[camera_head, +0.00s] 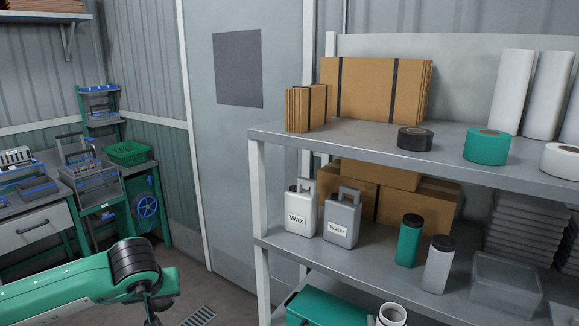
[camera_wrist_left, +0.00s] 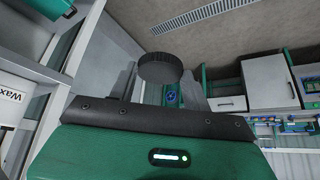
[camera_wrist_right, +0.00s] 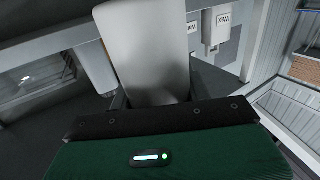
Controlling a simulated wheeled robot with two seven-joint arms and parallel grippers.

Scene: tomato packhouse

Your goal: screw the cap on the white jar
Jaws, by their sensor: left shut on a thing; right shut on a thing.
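The white jar (camera_head: 392,315) shows at the bottom edge of the head view, its round mouth open and uncapped; its lower part is cut off. In the right wrist view the jar (camera_wrist_right: 148,45) is large and pale between the fingers of my right gripper (camera_wrist_right: 150,95), which is shut on it. The dark round cap (camera_wrist_left: 162,69) is in my left gripper (camera_wrist_left: 162,92), which is shut on it. In the head view my left gripper (camera_head: 156,303) is at the lower left, well apart from the jar. My right gripper is out of the head view.
A grey shelf unit (camera_head: 490,168) fills the right, holding cartons (camera_head: 375,90), tape rolls (camera_head: 487,146), a wax jug (camera_head: 301,212), a water jug (camera_head: 342,220) and capped bottles (camera_head: 410,242). A workbench (camera_head: 35,230) stands far left. Floor shows between bench and shelf.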

